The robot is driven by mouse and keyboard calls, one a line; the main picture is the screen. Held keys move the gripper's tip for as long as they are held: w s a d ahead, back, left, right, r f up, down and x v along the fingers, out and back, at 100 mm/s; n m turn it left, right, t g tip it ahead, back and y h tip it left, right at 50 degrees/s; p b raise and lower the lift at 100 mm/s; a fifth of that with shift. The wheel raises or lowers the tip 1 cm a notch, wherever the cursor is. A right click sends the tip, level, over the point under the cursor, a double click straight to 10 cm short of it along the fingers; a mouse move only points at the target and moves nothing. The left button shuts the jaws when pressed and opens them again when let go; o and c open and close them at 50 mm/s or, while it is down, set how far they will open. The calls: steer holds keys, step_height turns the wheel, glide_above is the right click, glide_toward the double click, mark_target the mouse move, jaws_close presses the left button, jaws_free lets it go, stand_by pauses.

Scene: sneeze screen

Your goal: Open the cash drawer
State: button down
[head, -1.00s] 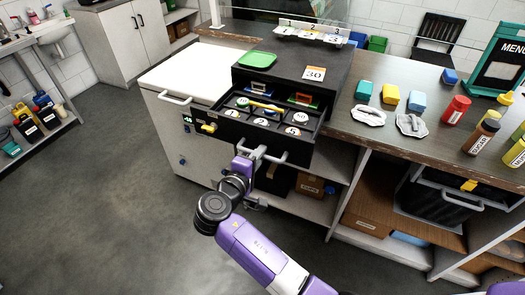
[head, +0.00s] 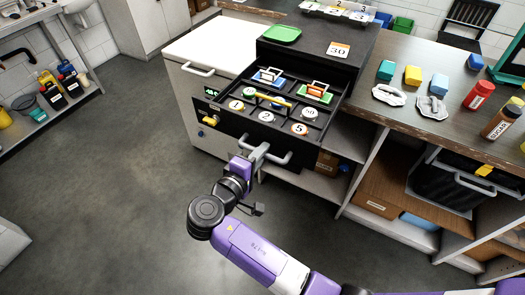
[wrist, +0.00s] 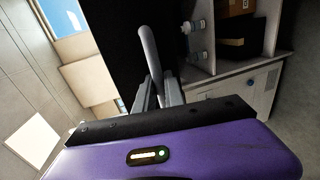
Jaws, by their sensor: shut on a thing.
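The black cash drawer (head: 262,137) is pulled out from under the dark counter box in the head view. In the wrist view, the fingers (wrist: 158,92) close around the handle; the exact contact is partly hidden.
A green tray (head: 283,34) and a card marked 30 (head: 339,50) sit on the box. A white-topped cabinet (head: 215,45) stands left of the drawer. Bottles and small coloured blocks stand on the wooden counter (head: 385,112). The grey floor (head: 120,170) at left is clear.

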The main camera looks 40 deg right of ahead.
steer(key=c, duration=1.4)
jaws_free()
steer(key=shift+c, duration=0.2)
steer(key=b+v, duration=0.1)
steer(key=v, duration=0.6)
steer(key=shift+a+b, duration=0.3)
steer(key=shift+a, duration=0.05)
